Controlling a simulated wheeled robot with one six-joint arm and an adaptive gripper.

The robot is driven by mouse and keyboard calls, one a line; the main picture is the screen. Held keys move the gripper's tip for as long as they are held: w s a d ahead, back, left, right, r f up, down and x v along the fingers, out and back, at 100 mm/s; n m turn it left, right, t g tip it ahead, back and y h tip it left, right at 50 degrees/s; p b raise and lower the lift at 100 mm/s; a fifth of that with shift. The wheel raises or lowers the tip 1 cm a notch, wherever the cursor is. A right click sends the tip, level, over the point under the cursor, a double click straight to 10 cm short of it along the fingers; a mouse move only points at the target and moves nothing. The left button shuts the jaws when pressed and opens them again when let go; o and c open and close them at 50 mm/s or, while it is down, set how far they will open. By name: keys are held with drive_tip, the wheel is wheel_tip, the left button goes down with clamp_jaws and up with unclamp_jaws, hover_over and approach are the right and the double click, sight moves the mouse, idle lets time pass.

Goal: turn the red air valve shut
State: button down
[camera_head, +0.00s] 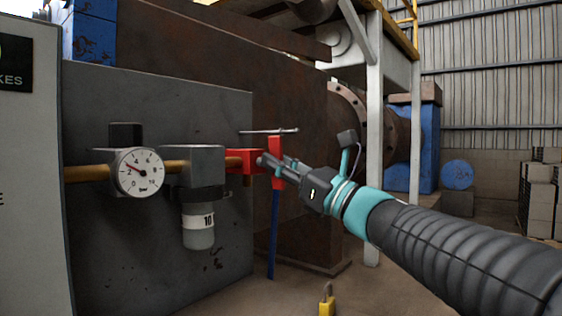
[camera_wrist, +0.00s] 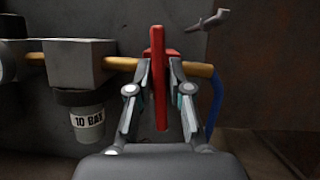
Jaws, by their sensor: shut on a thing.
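The red air valve has a red body (camera_head: 240,160) on the brass-coloured pipe and a long red handle (camera_head: 276,150). In the wrist view the handle (camera_wrist: 158,80) stands upright, across the line of the pipe. My gripper (camera_head: 268,163) reaches in from the right. In the wrist view my gripper (camera_wrist: 160,95) has one finger on each side of the handle and is shut on it. Part of the valve body is hidden behind the handle and fingers.
A round gauge (camera_head: 140,173) and a filter unit with a "10 BAR" bowl (camera_head: 198,225) sit left on the same pipe. A blue hose (camera_head: 273,235) hangs below the valve. A thin metal bar (camera_head: 270,131) is just above it.

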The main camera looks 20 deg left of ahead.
drive_tip(key=shift+a+f+m+t, duration=0.1)
drive_tip(key=shift+m+t, duration=0.3)
drive_tip(key=shift+m, duration=0.7)
drive_tip(key=c, duration=1.2)
unclamp_jaws()
drive_tip(key=shift+s+d+f, duration=0.1)
drive_tip(key=shift+s+d, duration=0.05)
drive_tip(key=shift+d, duration=0.15)
drive_tip(key=v, duration=1.1)
drive_tip(key=shift+d, duration=0.15)
drive_tip(key=shift+s, duration=0.15)
